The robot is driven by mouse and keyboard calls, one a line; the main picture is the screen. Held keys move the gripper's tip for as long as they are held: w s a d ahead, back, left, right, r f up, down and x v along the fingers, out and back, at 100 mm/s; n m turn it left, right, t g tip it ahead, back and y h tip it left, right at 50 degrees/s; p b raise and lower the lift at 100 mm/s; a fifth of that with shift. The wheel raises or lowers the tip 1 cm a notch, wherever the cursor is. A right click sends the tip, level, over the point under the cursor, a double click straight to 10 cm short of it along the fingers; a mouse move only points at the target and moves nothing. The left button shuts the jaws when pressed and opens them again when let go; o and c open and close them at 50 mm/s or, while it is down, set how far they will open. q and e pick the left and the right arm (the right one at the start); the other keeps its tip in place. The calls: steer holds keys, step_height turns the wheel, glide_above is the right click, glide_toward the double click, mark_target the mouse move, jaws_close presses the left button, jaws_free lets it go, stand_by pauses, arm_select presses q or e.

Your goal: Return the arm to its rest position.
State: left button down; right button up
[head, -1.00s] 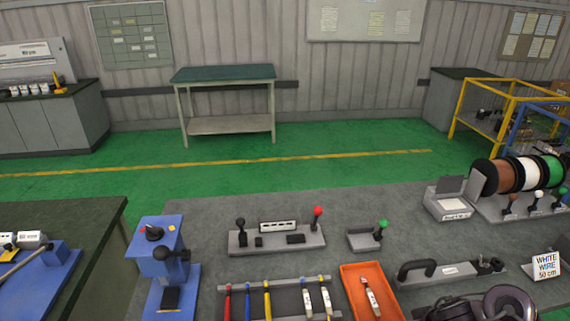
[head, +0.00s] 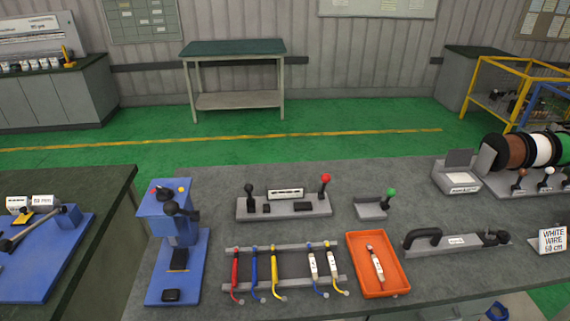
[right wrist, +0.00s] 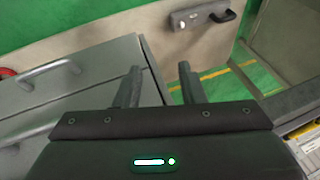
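My right gripper (right wrist: 158,82) shows in the right wrist view. Its two dark fingers stand apart with nothing between them, so it is open and empty. Behind it are a grey drawer front (right wrist: 70,95) with metal handles and green floor. Neither gripper nor arm shows in the head view, and my left gripper is out of sight.
In the head view the grey bench (head: 215,215) carries a blue lever press (head: 168,215), a wire rack (head: 290,284), an orange tray (head: 403,282) holding a labelled piece, a long black-handled tool (head: 455,241) and wire spools (head: 541,150). Green floor lies behind.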

steer(key=s+a+f+b, duration=0.1)
steer(key=s+f, duration=0.2)
steer(key=f, duration=0.4)
steer(key=s+f+b, duration=0.1)
steer(key=s+f, duration=0.2)
steer(key=f, duration=0.3)
steer(key=s+a+f+n+g+h+b, duration=0.1)
steer(key=s+f, duration=0.8)
steer(key=s, duration=0.3)
steer(key=s+a+f+n+g+h+b, duration=0.1)
steer(key=s+f+h, duration=0.1)
steer(key=s+f, duration=0.8)
steer(key=s, duration=0.2)
steer(key=shift+s+a+n+g, duration=0.25)
steer(key=shift+s+n+g, duration=0.05)
steer(key=shift+s, duration=0.05)
